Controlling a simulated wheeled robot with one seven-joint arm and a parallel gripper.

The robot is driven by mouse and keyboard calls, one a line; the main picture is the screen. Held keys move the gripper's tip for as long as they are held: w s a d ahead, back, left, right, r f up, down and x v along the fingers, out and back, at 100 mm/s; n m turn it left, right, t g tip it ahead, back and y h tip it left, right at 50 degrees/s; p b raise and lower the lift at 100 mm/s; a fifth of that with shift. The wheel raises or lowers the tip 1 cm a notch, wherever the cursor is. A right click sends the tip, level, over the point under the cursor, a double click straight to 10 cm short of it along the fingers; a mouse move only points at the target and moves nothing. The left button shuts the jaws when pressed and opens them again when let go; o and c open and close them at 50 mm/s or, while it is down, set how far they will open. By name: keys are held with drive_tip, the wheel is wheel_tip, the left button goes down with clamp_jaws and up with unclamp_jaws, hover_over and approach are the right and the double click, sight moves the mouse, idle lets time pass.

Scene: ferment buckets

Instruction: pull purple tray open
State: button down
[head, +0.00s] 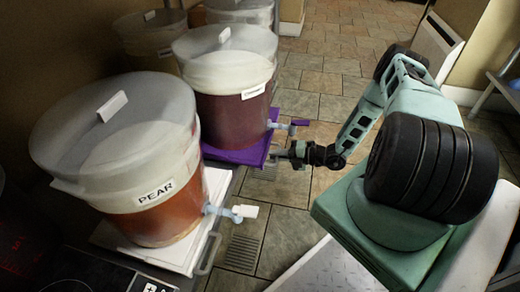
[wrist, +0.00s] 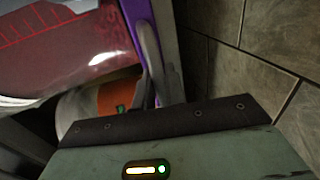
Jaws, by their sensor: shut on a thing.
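The purple tray (head: 246,152) lies under a bucket of dark red liquid (head: 232,118) in the head view, its front edge facing my arm. Its purple edge also shows in the wrist view (wrist: 134,20). My gripper (head: 282,156) is at the front of this tray, shut on its grey handle (wrist: 152,62). My gripper's dark front edge fills the lower part of the wrist view; the fingertips are largely hidden there. A purple-handled tap (head: 298,123) sticks out from the bucket above my gripper.
A PEAR bucket (head: 120,160) stands nearer on a white tray (head: 190,245) with its own handle and a white-handled tap (head: 243,212). More buckets (head: 150,38) stand behind. The tiled floor (head: 320,85) is open beyond my arm, with floor grates beside the trays.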

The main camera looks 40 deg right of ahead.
drive_tip(key=f+v, duration=0.2)
drive_tip(key=v, duration=0.9)
drive_tip(key=s+f+v, duration=0.1)
drive_tip(key=f+v, duration=0.1)
drive_tip(key=v, duration=0.9)
drive_tip(key=shift+d+f, duration=0.3)
drive_tip(key=shift+f, duration=0.1)
drive_tip(key=c, duration=1.5)
unclamp_jaws()
drive_tip(key=shift+c, duration=0.2)
drive_tip(key=p+v, duration=0.3)
drive_tip(key=v, duration=1.4)
drive_tip(key=shift+s, duration=0.25)
drive_tip(key=shift+d, duration=0.1)
